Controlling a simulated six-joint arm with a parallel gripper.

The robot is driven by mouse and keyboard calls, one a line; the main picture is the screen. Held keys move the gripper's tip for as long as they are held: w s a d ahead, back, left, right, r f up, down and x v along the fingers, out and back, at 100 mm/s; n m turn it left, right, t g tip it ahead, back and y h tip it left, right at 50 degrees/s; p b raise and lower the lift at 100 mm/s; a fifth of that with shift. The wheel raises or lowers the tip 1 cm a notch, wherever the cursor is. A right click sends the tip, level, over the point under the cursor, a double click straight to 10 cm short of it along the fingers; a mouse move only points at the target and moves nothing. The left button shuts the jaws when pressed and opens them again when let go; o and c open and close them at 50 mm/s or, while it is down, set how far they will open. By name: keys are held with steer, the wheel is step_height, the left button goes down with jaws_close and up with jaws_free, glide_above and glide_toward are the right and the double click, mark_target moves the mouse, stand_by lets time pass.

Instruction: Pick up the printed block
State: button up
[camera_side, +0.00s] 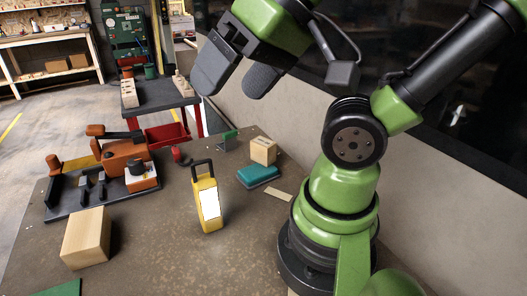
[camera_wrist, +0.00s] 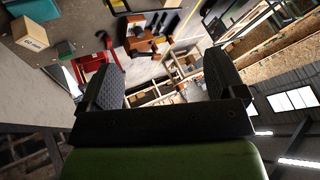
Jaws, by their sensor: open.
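The printed block (camera_side: 263,150) is a small pale wooden cube with dark marks on one face. It stands on the brown table, behind the teal case, in the side view. In the wrist view the block (camera_wrist: 31,35) is near the upper left corner, with dark print on its near face. My gripper (camera_side: 232,84) is high above the table's far part, tilted, with its two dark fingers apart and nothing between them. In the wrist view my gripper (camera_wrist: 164,65) also shows a wide empty gap. The block lies outside that gap.
A teal case (camera_side: 258,176) lies close in front of the block. A yellow work lamp (camera_side: 207,205), a larger plain wooden block (camera_side: 86,237) and an orange vise (camera_side: 125,157) on a dark base stand on the table. A grey wall (camera_side: 330,125) runs behind the block.

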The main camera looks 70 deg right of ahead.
steer(key=c, duration=0.3)
steer(key=g+h, duration=0.2)
steer(key=g, duration=0.5)
glide_above(263, 142)
steer(key=shift+m, duration=0.3)
steer(key=f, duration=1.6)
steer(key=shift+w+a+f, duration=0.15)
steer(key=shift+a+f, duration=0.05)
steer(key=shift+f, duration=0.05)
steer(key=f, duration=0.4)
steer(key=shift+s+d+f, duration=0.2)
steer(key=shift+f, duration=0.05)
steer(key=shift+d+f, duration=0.1)
steer(key=shift+f, duration=2.95)
